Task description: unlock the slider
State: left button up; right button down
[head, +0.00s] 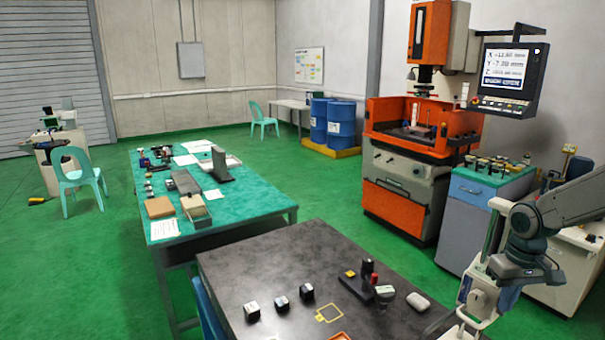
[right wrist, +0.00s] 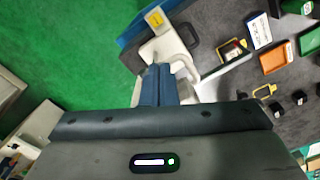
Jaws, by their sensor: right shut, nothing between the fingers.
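A dark fixture (head: 355,285) with a red upright knob and a yellow part stands on the black table. It may be the slider, but I cannot tell its lock state. My left gripper is not in view.
The black table (head: 250,265) also bears several small dark blocks, a yellow square outline (head: 329,313) and a pale rounded object (head: 418,302). A white object (right wrist: 170,48) is close to my right fingers. An orange machine (head: 405,205) stands behind.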

jog(key=shift+w+d+r, duration=0.15)
jog(key=shift+d, duration=0.3)
jog(key=shift+w+d, duration=0.4)
jog(key=shift+d, duration=0.35)
jog(key=r, duration=0.1)
jog(key=a+r+p, duration=0.1)
jog(key=r, duration=0.1)
jog(key=s+a+r+p, duration=0.1)
jog(key=shift+r, duration=0.35)
jog(key=shift+d, duration=0.1)
